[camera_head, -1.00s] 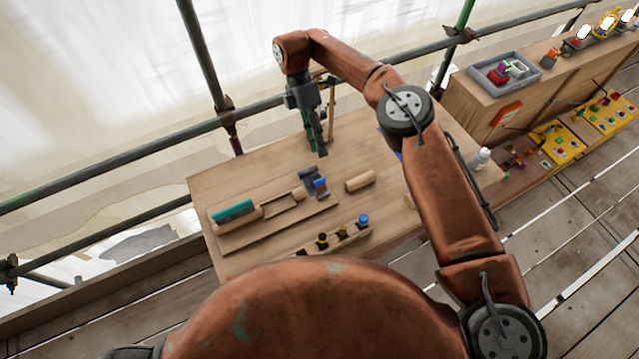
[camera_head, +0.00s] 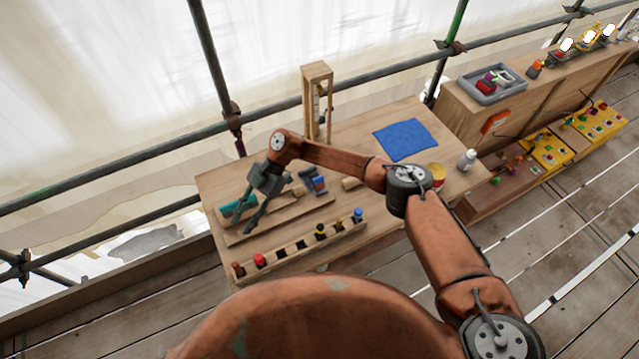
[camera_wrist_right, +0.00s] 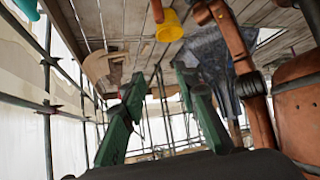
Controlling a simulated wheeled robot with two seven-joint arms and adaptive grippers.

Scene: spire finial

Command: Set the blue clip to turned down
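A small blue clip-like piece (camera_head: 320,186) with a dark grey block beside it stands at the right end of a wooden fixture (camera_head: 290,218) on the bench. It is too small to tell which way it is turned. A teal piece (camera_head: 228,209) lies at the fixture's left end, partly behind my fingers. My right gripper (camera_head: 238,222) is above this left end, its fingers apart and empty. Its open fingers also show in the right wrist view (camera_wrist_right: 153,100). My left gripper is not in view.
A peg rack (camera_head: 290,250) with red, dark and blue-topped pegs stands in front of the fixture. A wooden frame (camera_head: 318,72) stands at the bench's back edge. A blue cloth (camera_head: 405,139), a white bottle (camera_head: 467,159) and a yellow-red tin (camera_head: 437,175) are to the right.

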